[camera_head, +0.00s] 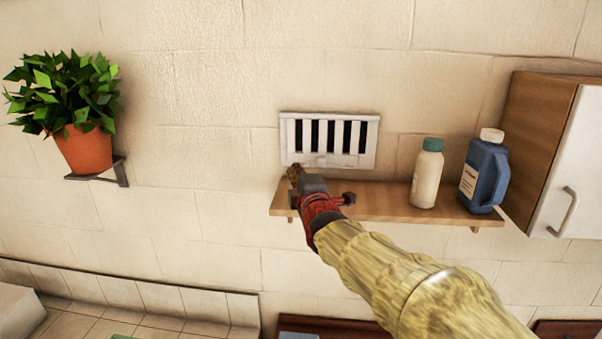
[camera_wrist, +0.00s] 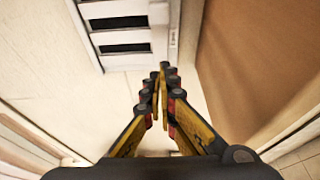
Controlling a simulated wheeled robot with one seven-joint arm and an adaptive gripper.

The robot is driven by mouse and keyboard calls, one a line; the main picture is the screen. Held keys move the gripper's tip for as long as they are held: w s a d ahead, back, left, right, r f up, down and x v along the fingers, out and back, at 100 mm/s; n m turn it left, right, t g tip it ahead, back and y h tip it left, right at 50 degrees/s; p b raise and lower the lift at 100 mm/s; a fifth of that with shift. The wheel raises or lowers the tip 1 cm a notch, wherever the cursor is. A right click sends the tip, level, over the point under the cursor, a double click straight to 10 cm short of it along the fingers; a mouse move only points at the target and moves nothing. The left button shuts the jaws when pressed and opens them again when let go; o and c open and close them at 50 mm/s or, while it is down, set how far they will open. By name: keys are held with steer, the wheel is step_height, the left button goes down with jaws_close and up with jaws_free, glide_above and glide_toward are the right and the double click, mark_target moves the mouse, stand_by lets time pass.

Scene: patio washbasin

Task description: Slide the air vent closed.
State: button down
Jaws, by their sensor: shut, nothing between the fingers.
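The air vent (camera_head: 329,140) is a white slatted plate on the wall above the shelf. Dark openings show between its white slats, so it stands open. My gripper (camera_head: 293,172) is at the vent's lower left corner, just below its frame. In the wrist view the vent (camera_wrist: 120,30) is at the top, and my gripper (camera_wrist: 162,70) is shut and empty, with its fingertips by the vent's edge. I cannot tell whether the tips touch the vent. My arm hides part of the shelf below.
A wooden shelf (camera_head: 385,203) runs below the vent. A white bottle with a green cap (camera_head: 427,174) and a blue jug (camera_head: 483,175) stand on its right part. A cabinet (camera_head: 570,150) is at the right. A potted plant (camera_head: 82,147) sits on a bracket at the left. The wall between is clear.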

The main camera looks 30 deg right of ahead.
mark_target(304, 157)
steer(key=p+x, duration=0.1)
steer(key=x, duration=0.3)
steer(key=shift+w+d+r, duration=0.1)
steer(key=shift+w+r, duration=0.1)
steer(key=shift+s+d+p, duration=0.35)
steer(key=shift+d+p, duration=0.05)
steer(key=shift+d, duration=0.2)
steer(key=shift+s+d+p, duration=0.35)
steer(key=shift+s+d, duration=0.05)
steer(key=shift+d, duration=0.25)
steer(key=shift+s+d, duration=0.25)
steer(key=shift+s, duration=0.05)
steer(key=shift+w+d+f, duration=0.1)
steer(key=shift+d+f, duration=0.1)
steer(key=shift+r, duration=0.1)
